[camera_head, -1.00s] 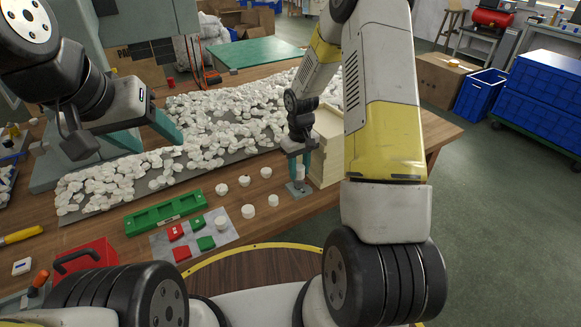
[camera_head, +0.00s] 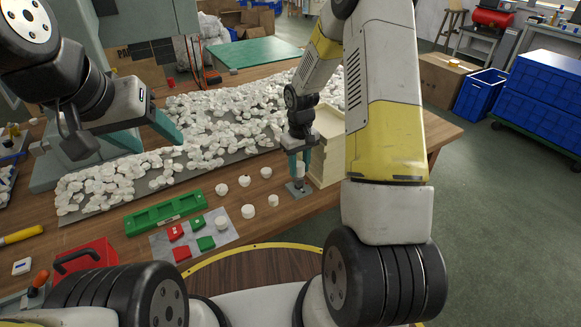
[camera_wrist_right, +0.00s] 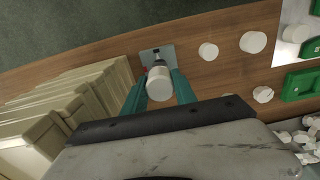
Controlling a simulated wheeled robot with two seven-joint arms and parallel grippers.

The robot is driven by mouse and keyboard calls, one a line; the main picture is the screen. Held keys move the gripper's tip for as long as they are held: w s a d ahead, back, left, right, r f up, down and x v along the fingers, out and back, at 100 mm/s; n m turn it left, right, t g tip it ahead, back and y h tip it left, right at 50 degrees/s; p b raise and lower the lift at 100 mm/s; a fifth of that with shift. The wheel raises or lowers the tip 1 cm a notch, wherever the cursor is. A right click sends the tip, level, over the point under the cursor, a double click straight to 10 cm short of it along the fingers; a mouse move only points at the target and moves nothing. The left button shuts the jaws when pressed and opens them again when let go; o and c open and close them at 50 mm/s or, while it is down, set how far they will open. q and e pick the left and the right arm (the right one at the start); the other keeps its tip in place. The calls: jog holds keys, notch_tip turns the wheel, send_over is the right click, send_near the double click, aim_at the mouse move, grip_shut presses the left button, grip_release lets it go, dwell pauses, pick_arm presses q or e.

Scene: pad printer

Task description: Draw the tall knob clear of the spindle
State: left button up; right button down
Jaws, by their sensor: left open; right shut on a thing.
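The tall knob (camera_wrist_right: 159,84) is a white cylinder between the teal fingers of my right gripper (camera_wrist_right: 160,92). In the head view the knob (camera_head: 300,169) stands upright in the grip above a small grey base plate (camera_head: 297,189). The plate also shows in the wrist view (camera_wrist_right: 165,53), with a small red part beside the knob. The spindle is mostly hidden by the knob and fingers, so I cannot tell whether the knob's lower end is still around it. My left gripper (camera_head: 160,137) is open and empty above the pile of white pieces.
Cream stacked trays (camera_head: 326,150) stand close beside the right gripper. Several loose white knobs (camera_head: 247,211) lie to the left of the plate. A green holder (camera_head: 166,212) and a grey mat (camera_head: 229,233) with red and green blocks lie further left. White pieces cover the dark mat behind.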

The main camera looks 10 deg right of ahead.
jog(key=shift+r, duration=0.35)
jog(key=shift+r, duration=2.55)
